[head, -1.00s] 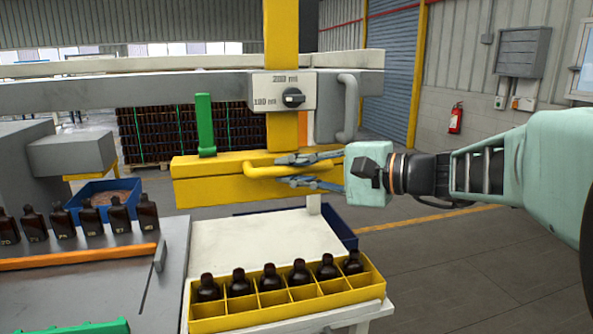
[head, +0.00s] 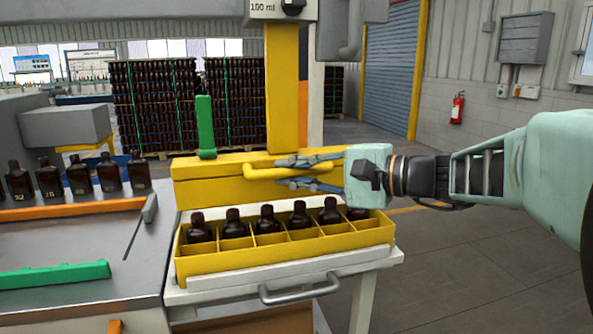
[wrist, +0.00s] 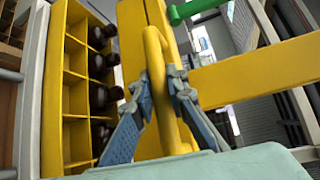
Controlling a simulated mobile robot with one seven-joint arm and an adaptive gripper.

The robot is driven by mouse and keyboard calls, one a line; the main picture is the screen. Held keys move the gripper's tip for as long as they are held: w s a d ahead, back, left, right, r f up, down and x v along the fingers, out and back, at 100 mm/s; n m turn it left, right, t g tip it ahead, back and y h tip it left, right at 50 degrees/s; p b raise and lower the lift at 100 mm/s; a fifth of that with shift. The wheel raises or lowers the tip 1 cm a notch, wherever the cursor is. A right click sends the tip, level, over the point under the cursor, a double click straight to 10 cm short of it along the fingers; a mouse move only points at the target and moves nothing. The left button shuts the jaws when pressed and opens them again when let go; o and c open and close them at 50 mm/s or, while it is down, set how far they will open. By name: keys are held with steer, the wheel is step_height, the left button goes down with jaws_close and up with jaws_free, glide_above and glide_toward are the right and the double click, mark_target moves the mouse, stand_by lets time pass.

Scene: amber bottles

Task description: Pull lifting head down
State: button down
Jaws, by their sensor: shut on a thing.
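The lifting head (head: 212,184) is a yellow horizontal beam on a yellow post (head: 283,95), with a looped yellow handle (head: 249,172) on its front. My gripper (head: 281,173) comes from the right and is shut around the handle. In the wrist view, my gripper (wrist: 158,82) has one blue-grey finger on each side of the handle (wrist: 153,48). The beam is level, just above and behind a yellow crate (head: 285,258) of dark bottles (head: 267,219). Some bottle caps overlap its lower edge; I cannot tell whether they touch.
The crate stands on a white table (head: 390,258) with a grey handle (head: 300,290). Several bottles stand on the grey conveyor (head: 60,235) at left, beside an orange rail (head: 80,207). A green lever (head: 205,125) rises from the beam. The floor at right is clear.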

steer(key=shift+f+b, duration=1.75)
steer(key=shift+f, duration=1)
steer(key=c, duration=1.9)
jaws_free()
steer(key=shift+r, duration=0.1)
steer(key=shift+d+r, duration=0.1)
steer(key=shift+d, duration=0.05)
steer(key=v, duration=1.2)
steer(key=shift+s, duration=0.1)
